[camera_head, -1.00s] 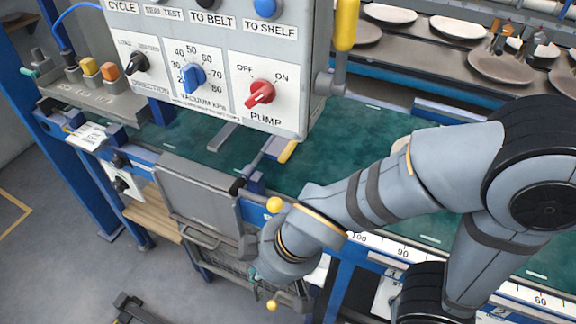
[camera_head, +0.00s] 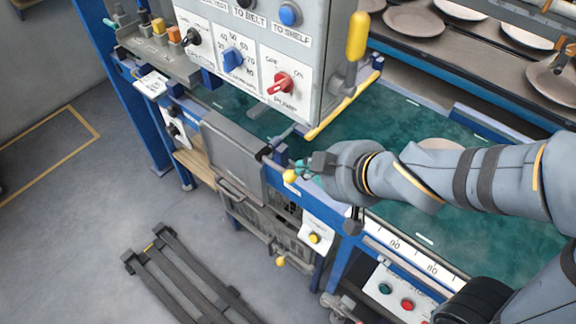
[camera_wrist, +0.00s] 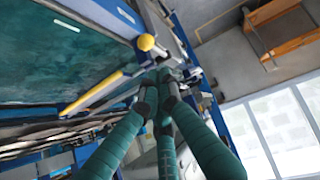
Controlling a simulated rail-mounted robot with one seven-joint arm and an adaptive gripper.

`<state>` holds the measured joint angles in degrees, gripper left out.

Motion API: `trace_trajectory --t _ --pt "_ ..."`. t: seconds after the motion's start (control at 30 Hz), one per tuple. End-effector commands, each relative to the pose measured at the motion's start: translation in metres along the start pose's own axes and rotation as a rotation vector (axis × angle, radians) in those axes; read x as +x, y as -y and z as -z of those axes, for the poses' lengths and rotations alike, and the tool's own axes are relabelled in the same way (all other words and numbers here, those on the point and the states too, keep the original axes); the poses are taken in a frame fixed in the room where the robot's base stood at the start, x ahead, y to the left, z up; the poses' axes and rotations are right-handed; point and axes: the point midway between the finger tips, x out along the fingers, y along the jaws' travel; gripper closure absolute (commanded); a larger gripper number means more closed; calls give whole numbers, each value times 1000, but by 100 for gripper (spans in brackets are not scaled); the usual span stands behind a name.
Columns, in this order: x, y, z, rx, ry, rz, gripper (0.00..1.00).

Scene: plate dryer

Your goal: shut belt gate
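In the head view a yellow-edged bar (camera_head: 343,106) crosses the green belt (camera_head: 400,125) below the control box; I take it for the belt gate. It also shows in the wrist view as a yellow strip (camera_wrist: 92,92) with a grey arm. A yellow knob (camera_head: 290,176) sits at the belt's near edge and shows in the wrist view (camera_wrist: 146,42). My gripper (camera_head: 302,168) is beside this knob. In the wrist view its teal fingers (camera_wrist: 162,85) converge just below the knob. Whether they touch or grip anything is hidden.
The control box (camera_head: 265,60) hangs over the belt, with a yellow-handled lever (camera_head: 357,37) on its side. A grey hinged panel (camera_head: 232,155) and wire basket (camera_head: 265,228) are on the near side. Plates (camera_head: 414,20) lie on racks behind. A dark rack (camera_head: 185,280) lies on the floor.

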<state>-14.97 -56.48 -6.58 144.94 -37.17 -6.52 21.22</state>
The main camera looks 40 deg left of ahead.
Motion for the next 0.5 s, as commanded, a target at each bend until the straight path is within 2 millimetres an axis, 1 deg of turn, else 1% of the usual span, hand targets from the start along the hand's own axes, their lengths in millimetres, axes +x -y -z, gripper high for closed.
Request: trace_trajectory --t 0.17,0.27,0.37,0.5 --pt "2 0 -1 0 1 1 100" --pt "10 1 -2 0 2 0 100" --pt "25 2 -4 0 2 1 100" --pt "52 2 -5 1 4 1 100"
